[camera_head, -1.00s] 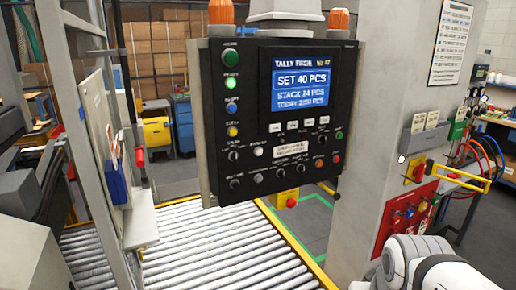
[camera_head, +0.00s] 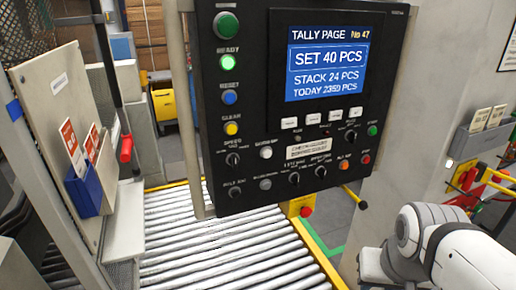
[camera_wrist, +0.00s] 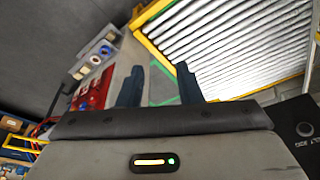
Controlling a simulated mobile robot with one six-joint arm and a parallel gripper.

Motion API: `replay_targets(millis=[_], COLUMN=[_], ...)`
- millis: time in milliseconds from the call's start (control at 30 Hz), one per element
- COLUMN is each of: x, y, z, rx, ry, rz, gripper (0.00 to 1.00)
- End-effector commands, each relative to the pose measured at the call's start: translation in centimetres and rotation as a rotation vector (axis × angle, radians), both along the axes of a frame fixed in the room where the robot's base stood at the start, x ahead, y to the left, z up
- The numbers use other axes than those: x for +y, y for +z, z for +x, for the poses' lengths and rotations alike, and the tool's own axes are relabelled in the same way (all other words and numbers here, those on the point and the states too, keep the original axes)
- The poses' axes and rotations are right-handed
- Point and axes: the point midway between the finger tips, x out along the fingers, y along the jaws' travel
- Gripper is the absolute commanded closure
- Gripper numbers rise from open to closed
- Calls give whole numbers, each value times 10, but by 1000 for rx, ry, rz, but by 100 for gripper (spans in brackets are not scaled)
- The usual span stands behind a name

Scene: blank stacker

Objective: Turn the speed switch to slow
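The speed switch (camera_head: 232,159) is a small dark rotary knob under the SPEED label, at the left of the black control panel (camera_head: 222,190) in the head view. Its pointer and small position labels are too small to read surely. My gripper (camera_wrist: 158,85) shows in the wrist view with its two dark fingers apart and nothing between them. A piece of black panel with a knob (camera_wrist: 305,129) shows at the right edge of that view, apart from the fingers. The gripper is outside the head view, where only my white arm shows at lower right.
Other knobs and buttons crowd the panel, including a yellow button (camera_head: 232,129) just above the speed switch. A screen (camera_head: 328,62) sits at upper right of the panel. A roller conveyor (camera_head: 215,245) runs below. A grey pillar (camera_head: 420,130) stands right.

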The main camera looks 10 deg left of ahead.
Motion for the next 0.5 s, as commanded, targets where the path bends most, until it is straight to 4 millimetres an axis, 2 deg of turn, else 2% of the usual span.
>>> replay_targets(millis=[133,267,400,500], x=[10,38,89,130], y=[-1,1,11,26], z=[13,49,96,121], rx=[-48,-195,-432,-612], ry=[37,127,245,321], rz=[6,28,78,125], gripper=[68,68,68,68])
